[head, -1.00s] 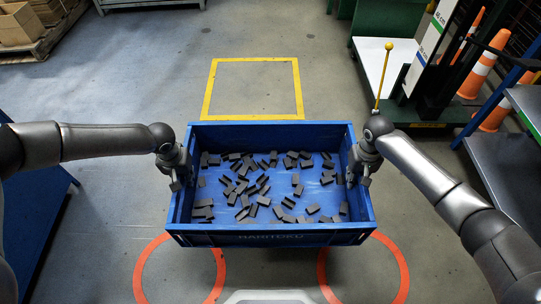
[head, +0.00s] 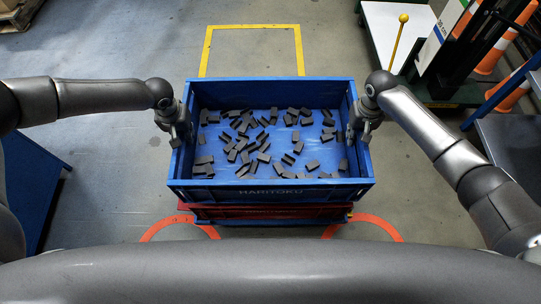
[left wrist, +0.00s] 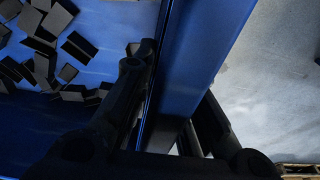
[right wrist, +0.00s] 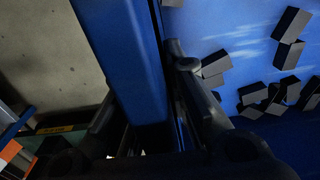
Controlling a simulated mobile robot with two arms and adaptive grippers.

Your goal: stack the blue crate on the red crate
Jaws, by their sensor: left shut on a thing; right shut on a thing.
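The blue crate (head: 272,192) is in the middle of the head view, level and holding many small dark parts. My left gripper (head: 180,128) is shut on its left side wall, which also shows between the fingers in the left wrist view (left wrist: 195,70). My right gripper (head: 361,126) is shut on its right side wall, seen in the right wrist view (right wrist: 125,60). The red crate (head: 270,213) shows as a narrow strip directly below the blue crate's front. The rest of it is hidden, and I cannot tell whether the two touch.
A yellow floor outline (head: 253,27) lies behind the crates, and orange floor rings (head: 375,222) show in front. A blue surface (head: 32,185) stands at the left. At the right are a trolley with a yellow-knobbed rod (head: 399,42), orange cones (head: 492,50) and a dark table (head: 512,145).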

